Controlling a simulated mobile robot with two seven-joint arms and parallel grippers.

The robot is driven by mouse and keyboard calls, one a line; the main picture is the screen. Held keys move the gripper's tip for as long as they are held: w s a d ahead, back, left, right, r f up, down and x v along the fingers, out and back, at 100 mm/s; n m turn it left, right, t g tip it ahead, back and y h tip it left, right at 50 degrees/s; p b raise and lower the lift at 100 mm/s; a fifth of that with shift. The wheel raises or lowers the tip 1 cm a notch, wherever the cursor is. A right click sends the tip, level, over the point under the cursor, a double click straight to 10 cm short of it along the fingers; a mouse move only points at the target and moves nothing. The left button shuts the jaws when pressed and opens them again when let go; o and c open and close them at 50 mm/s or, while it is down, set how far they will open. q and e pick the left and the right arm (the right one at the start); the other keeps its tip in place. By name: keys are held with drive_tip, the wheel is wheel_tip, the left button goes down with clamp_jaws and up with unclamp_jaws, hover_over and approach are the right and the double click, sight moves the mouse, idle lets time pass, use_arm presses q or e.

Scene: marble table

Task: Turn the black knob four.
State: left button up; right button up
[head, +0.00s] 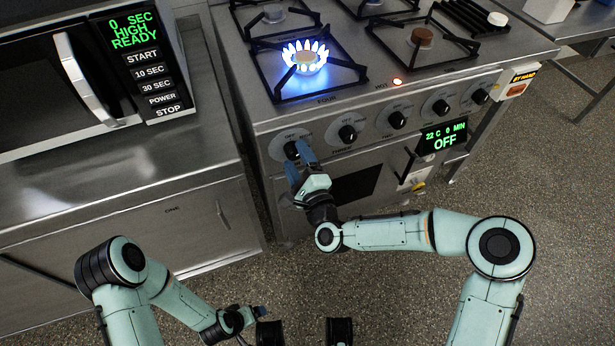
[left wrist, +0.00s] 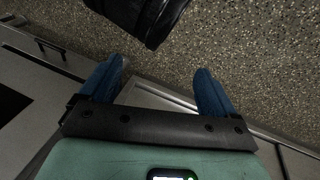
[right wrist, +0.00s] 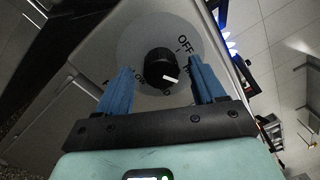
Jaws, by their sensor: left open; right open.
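The black knob four (head: 292,149) is the leftmost knob on the stove's front panel. In the right wrist view the knob (right wrist: 160,66) shows its white pointer mark on a grey dial printed with OFF. My right gripper (head: 299,162) is open in front of the knob. Its blue fingers (right wrist: 160,84) stand on either side and below the knob in the wrist view; I cannot tell any contact. The burner marked FOUR (head: 305,62) burns with a blue-white flame. My left gripper (head: 262,312) is low over the floor, and its fingers (left wrist: 157,90) are open and empty.
A microwave (head: 30,80) stands on the steel counter (head: 100,180) left of the stove. Several other knobs (head: 348,133) run along the panel to the right. An oven display (head: 443,137) reads OFF. The speckled floor is open.

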use_arm(q)
drive_tip(key=s+r, duration=0.1)
drive_tip(key=s+d+p, duration=0.1)
drive_tip(key=shift+s+d+r+g, duration=0.2)
drive_tip(key=shift+s+r+g, duration=0.1)
drive_tip(key=shift+r+g, duration=0.1)
use_arm(e)
drive_tip(key=v, duration=1.2)
drive_tip(key=shift+s, duration=0.25)
